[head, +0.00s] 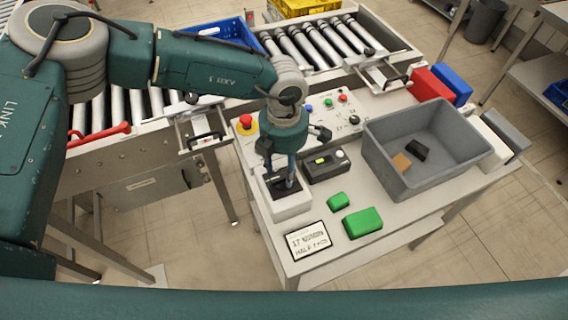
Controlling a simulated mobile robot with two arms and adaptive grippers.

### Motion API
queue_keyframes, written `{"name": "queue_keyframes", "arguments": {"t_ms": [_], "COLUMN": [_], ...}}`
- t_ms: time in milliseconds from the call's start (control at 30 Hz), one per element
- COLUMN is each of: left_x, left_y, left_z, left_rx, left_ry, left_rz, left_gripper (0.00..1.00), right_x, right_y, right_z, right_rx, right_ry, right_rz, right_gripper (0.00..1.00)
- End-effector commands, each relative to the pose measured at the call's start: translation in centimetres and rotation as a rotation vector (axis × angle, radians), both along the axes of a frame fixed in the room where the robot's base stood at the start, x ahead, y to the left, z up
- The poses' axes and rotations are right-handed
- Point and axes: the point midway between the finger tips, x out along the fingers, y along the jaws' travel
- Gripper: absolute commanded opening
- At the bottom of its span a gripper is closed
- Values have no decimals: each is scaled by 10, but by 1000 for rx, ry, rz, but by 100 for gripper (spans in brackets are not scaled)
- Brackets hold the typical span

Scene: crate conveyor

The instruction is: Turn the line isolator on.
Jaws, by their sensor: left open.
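A white box with a black top plate (290,207) stands at the left front of the control table; it looks like the line isolator. My left gripper (279,182) points down over this box, its open fingers at the black top. The fingers hide most of the switch part, so I cannot tell its position or whether they touch it. The control panel behind has a red knob on a yellow base (246,123), small blue, green and red buttons (343,98) and black knobs (353,120). My right gripper is not in view.
A dark box with a lit green display (326,167) stands close right of the gripper. A grey bin (400,185) holds a brown and a black block. Two green blocks (362,222) and a printed card (308,241) lie in front. Roller conveyors (310,45) run behind.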

Motion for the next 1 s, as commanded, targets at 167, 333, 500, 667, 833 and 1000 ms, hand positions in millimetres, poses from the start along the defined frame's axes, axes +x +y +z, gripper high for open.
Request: {"name": "queue_keyframes", "arguments": {"t_ms": [167, 333, 500, 667, 833, 1000], "left_x": [0, 0, 0, 0, 0, 0], "left_y": [0, 0, 0, 0, -1, -1], "left_z": [-8, -9, -8, -8, -9, -12], "left_rx": [-1, -1, -1, -1, -1, -1], "left_ry": [-1, -1, 0, 0, -2, -2], "left_rz": [-1, -1, -1, -1, -9, -56], "left_gripper": [43, 43, 19, 0, 0, 0], "right_x": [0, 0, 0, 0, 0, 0], "right_y": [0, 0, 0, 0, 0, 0], "right_z": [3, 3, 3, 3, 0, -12], "right_rx": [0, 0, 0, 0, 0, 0], "right_ry": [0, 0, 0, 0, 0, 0], "right_rz": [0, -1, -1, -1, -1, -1], "right_gripper": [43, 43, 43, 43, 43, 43]}}
